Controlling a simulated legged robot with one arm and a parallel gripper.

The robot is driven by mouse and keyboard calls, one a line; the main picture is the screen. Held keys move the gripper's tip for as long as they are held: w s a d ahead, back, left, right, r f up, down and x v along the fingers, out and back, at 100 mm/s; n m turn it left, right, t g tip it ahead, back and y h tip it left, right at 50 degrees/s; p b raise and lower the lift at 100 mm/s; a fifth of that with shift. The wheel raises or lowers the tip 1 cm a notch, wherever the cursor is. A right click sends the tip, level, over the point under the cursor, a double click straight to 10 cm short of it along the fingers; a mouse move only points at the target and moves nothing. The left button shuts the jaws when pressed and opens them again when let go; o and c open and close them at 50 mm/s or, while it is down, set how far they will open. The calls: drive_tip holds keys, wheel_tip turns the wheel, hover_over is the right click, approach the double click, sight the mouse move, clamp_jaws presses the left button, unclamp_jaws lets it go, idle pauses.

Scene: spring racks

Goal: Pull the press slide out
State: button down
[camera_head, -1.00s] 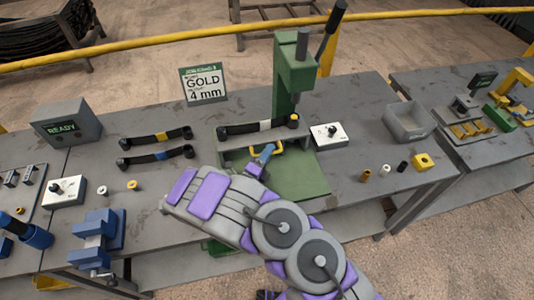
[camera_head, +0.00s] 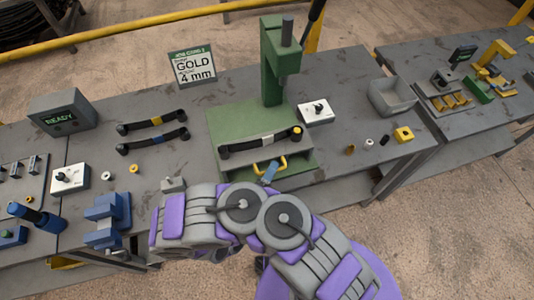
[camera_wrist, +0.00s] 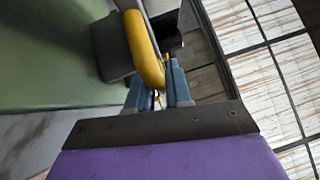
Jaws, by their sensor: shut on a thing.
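The green press (camera_head: 272,65) stands on the bench. Its grey slide (camera_head: 235,165) sits forward of the ram, near the bench's front edge, with green base showing behind it. A dark leaf-spring bar (camera_head: 262,142) with a pale band lies across the slide. My gripper (camera_head: 269,172) is shut on the yellow handle (camera_head: 284,162) at the slide's front. In the wrist view, the blue fingers of my gripper (camera_wrist: 158,90) close around the lower end of the yellow handle (camera_wrist: 140,45). The finger contact is partly hidden.
Two more spring bars (camera_head: 152,123) lie left of the press. A sign (camera_head: 193,66) reads GOLD, 4 mm. A READY box (camera_head: 62,113), a blue vise (camera_head: 104,218), a white switch box (camera_head: 316,111) and a grey bin (camera_head: 392,97) stand around. Floor is free in front.

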drive_tip(key=shift+s+d+f+p, duration=0.25)
drive_tip(key=shift+s+f+p, duration=0.05)
drive_tip(key=shift+s, duration=0.4)
drive_tip(key=c, duration=1.1)
unclamp_jaws()
drive_tip(key=shift+s+r, duration=0.1)
drive_tip(key=shift+c, duration=0.2)
drive_tip(key=p+v, duration=0.2)
drive_tip(key=v, duration=1.5)
